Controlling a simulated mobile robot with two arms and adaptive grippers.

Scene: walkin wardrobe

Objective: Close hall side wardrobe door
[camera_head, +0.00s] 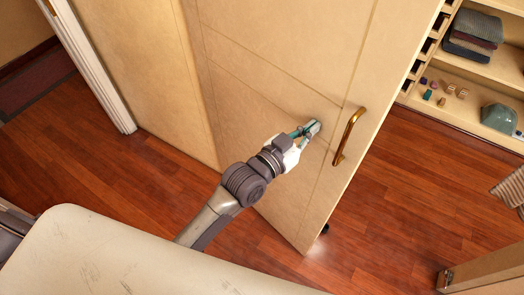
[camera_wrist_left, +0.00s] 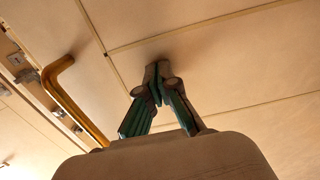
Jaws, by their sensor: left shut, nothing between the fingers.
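The wardrobe door (camera_head: 270,80) is a tall cream panel standing open, with its free edge toward the right. A brass bar handle (camera_head: 348,136) is on its face near that edge; the handle also shows in the left wrist view (camera_wrist_left: 75,100). My left gripper (camera_head: 314,127) is shut and empty, a short way left of the handle, with its fingertips at the door's face. In the left wrist view the fingertips (camera_wrist_left: 158,72) meet close to the panel; I cannot tell for sure whether they touch it. My right gripper is not in view.
Wooden floor (camera_head: 400,200) is clear to the right of the door. Shelves with folded clothes (camera_head: 474,35) and small items stand at the upper right. A white door frame (camera_head: 95,70) is at the upper left. A pale rounded surface (camera_head: 110,250) fills the lower left.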

